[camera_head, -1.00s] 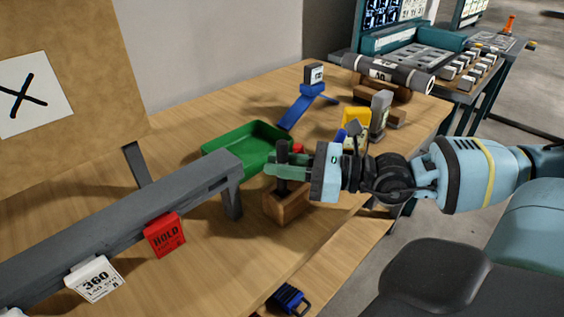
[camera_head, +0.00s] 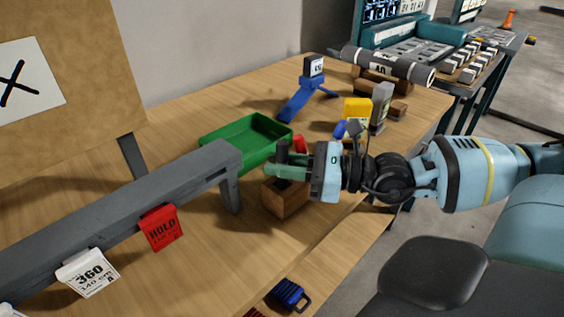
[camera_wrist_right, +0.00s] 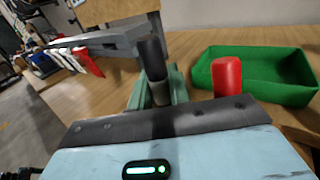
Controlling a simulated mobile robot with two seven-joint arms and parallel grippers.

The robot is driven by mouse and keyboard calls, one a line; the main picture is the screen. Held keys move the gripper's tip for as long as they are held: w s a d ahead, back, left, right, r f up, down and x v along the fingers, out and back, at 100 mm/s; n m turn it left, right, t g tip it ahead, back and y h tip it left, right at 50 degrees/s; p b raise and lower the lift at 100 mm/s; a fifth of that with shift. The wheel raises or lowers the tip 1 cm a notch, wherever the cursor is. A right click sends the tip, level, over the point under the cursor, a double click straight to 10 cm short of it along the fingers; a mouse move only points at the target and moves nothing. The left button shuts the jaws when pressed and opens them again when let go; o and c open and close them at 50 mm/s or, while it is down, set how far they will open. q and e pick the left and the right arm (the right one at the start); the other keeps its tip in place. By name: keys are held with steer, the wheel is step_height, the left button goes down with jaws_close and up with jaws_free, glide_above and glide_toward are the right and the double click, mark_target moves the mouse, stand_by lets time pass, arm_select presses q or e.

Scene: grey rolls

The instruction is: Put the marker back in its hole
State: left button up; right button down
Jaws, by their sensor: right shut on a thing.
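The dark marker (camera_head: 283,151) stands roughly upright between the green fingers of my right gripper (camera_head: 284,171), which is shut on it. It also shows in the right wrist view (camera_wrist_right: 153,67), between the green fingers (camera_wrist_right: 157,92). Below it is a small wooden block (camera_head: 287,199) on the table. The marker's lower end is at the block's top. The fingers cover this spot, so I cannot tell whether the tip is inside a hole. A red marker-like cylinder (camera_wrist_right: 227,76) stands just beside the gripper; in the head view it is partly hidden. My left gripper is not in view.
A green tray (camera_head: 213,154) lies behind the block. A grey rail (camera_head: 120,212) with red and white tags stands close at left. Yellow and grey items (camera_head: 357,111) stand beyond my right wrist. The table's front edge is close to the block.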

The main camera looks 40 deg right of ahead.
arm_select(q)
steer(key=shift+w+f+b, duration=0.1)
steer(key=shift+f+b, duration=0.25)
steer(key=shift+b, duration=0.3)
arm_select(e)
steer(key=shift+f, duration=0.9)
steer(key=c, duration=1.2)
jaws_free()
steer(key=shift+c, duration=0.2)
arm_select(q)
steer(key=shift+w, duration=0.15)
